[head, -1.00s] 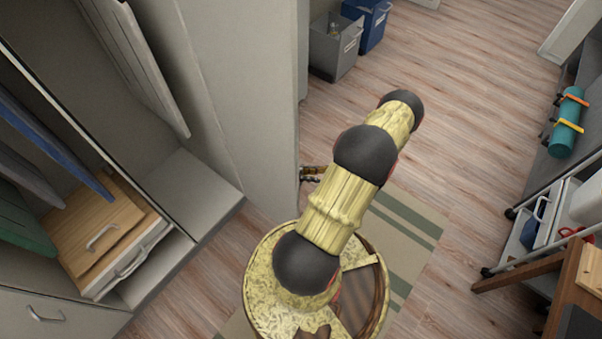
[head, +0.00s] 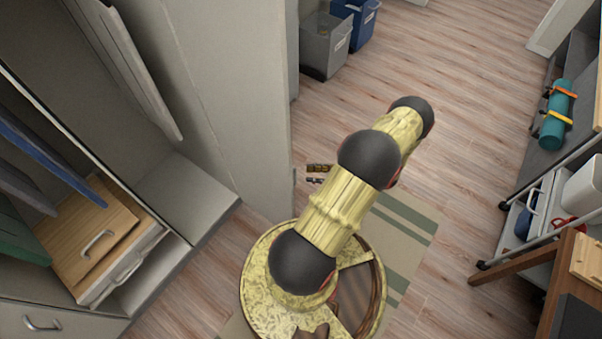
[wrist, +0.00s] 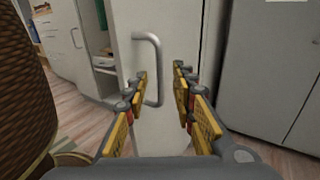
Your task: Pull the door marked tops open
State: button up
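A pale door (wrist: 175,35) with a grey bow handle (wrist: 158,70) fills the middle of the wrist view. No readable "tops" marking shows on it. My gripper (wrist: 160,78) is open, its yellow-padded fingers on either side of the lower part of the handle. I cannot tell how deep the handle sits between them, and no grip shows. In the head view my gripper (head: 318,174) is just right of the edge of a tall grey panel (head: 235,90), partly hidden by my arm.
An open wardrobe with hanging clothes and a wooden drawer (head: 95,235) is at left. Grey (head: 325,50) and blue (head: 362,22) bins stand behind the panel. A trolley (head: 530,215) and wooden table (head: 560,270) are at right. Floor between is clear, with a striped rug (head: 400,225).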

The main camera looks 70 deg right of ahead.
jog(key=v, duration=0.5)
dwell(0.6)
